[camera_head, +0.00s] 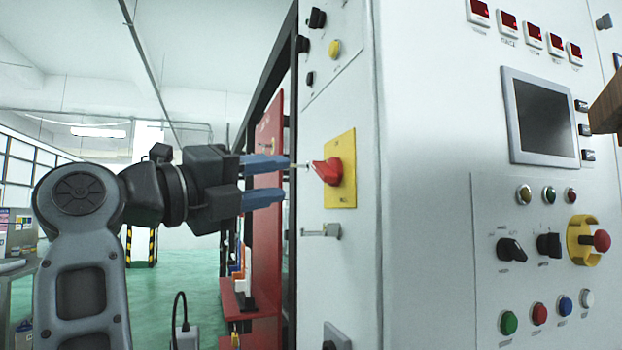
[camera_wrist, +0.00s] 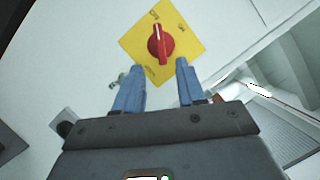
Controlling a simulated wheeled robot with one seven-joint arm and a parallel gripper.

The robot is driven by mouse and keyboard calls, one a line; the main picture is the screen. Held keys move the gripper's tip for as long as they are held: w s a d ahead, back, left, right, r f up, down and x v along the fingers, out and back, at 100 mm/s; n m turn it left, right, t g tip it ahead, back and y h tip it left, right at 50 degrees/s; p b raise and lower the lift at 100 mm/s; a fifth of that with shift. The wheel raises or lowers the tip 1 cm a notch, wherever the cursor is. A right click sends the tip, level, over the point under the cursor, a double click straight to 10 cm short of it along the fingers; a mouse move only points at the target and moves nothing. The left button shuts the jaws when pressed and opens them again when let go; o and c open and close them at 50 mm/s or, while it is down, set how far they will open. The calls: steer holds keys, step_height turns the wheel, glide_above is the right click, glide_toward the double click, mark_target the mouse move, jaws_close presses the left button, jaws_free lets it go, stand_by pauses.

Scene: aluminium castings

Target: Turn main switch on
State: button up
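The main switch is a red rotary knob (camera_head: 327,171) on a yellow square plate (camera_head: 341,190), mounted on the side face of the white cabinet. In the wrist view the red knob (camera_wrist: 160,44) sits on the yellow plate (camera_wrist: 137,42), its grip ridge nearly upright in the picture. My gripper (camera_head: 287,177) points at the cabinet side, just left of the knob. In the wrist view its two blue fingers (camera_wrist: 158,66) are apart, with nothing between them, and the knob lies just beyond their tips. I cannot tell whether a finger touches the knob.
The white cabinet front (camera_head: 430,200) carries a screen (camera_head: 541,117), buttons and an emergency stop (camera_head: 601,240). A small metal latch (camera_head: 320,231) sits below the yellow plate. A red panel (camera_head: 264,200) stands behind my gripper. A brown block (camera_head: 607,105) shows at the right edge.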

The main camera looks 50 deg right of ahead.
mark_target(318, 172)
steer(key=shift+p+x, duration=0.35)
steer(key=shift+x, duration=3.55)
steer(key=shift+c, duration=0.2)
jaws_close()
